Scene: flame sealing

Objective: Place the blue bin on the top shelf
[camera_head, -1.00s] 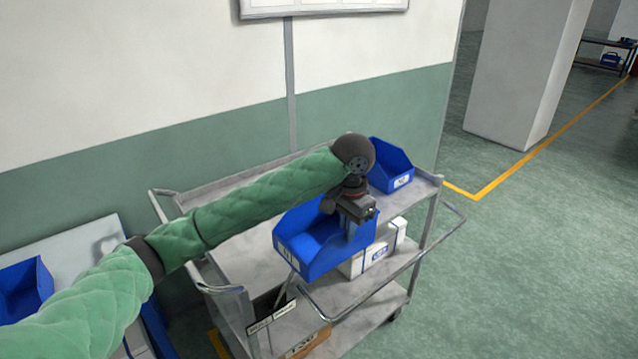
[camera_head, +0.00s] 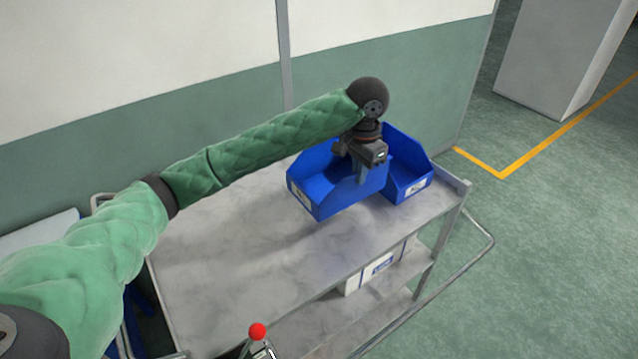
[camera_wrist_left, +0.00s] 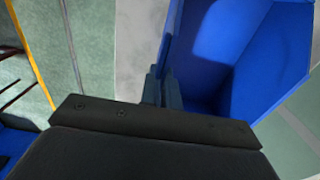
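My left gripper (camera_head: 362,172) is shut on the near wall of a blue bin (camera_head: 318,182). The bin hangs upright above the top shelf (camera_head: 230,240) of the grey cart, close to its right end; I cannot tell whether its base touches the shelf. In the left wrist view the held blue bin (camera_wrist_left: 235,60) fills the upper right, beside the gripper fingers (camera_wrist_left: 162,88). A second blue bin (camera_head: 412,172) stands on the top shelf at the back right, just right of the held one. My right gripper is not in view.
The left and middle of the top shelf are bare. A white box (camera_head: 375,268) sits on the shelf below. A red ball-topped lever (camera_head: 257,331) shows at the bottom edge. The green-and-white wall (camera_head: 420,95) runs behind the cart.

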